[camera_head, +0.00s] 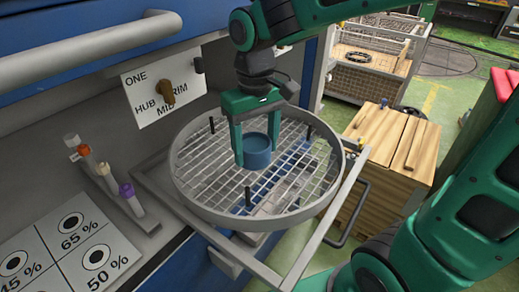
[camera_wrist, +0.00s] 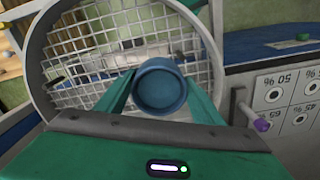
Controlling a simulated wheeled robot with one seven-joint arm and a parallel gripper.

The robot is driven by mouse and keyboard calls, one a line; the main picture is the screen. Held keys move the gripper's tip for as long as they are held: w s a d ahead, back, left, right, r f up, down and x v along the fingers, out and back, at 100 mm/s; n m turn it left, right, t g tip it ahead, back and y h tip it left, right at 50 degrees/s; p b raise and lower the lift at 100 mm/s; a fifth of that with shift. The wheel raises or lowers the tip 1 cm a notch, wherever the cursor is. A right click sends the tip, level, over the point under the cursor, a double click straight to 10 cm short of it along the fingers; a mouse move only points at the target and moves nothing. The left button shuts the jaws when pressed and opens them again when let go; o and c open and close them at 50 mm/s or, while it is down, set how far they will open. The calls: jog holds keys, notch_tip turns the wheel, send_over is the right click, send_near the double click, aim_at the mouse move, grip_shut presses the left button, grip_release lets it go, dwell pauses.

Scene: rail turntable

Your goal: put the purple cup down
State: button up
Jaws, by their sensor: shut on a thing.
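My gripper (camera_head: 256,157) is shut on a blue cup (camera_head: 258,146), one finger on each side of it. No purple cup is in view; the held cup looks blue. In the wrist view the cup (camera_wrist: 160,88) shows its round end between the green fingers. The cup is over the round grey turntable (camera_head: 184,192) with a wire grid floor, inside its rim. I cannot tell whether the cup touches the grid. The turntable rim (camera_wrist: 36,50) also shows in the wrist view.
Short black pegs (camera_head: 248,197) stand on the grid. A sign with a brown knob (camera_head: 168,93) is on the wall behind. Coloured-top levers (camera_head: 126,190) and a percentage board (camera_head: 70,240) lie left. A wooden crate (camera_head: 385,150) stands right. Much of the grid is bare.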

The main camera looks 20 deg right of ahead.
jog(key=w+d+f, duration=0.4)
jog(key=w+d, duration=0.1)
jog(key=w+d+f, duration=0.2)
jog(key=w+d, duration=0.1)
jog(key=shift+w+d+f, duration=0.1)
jog(key=shift+f, duration=2.35)
jog(key=shift+f, duration=0.1)
jog(key=o, duration=1.1)
jog(key=shift+w, duration=0.1)
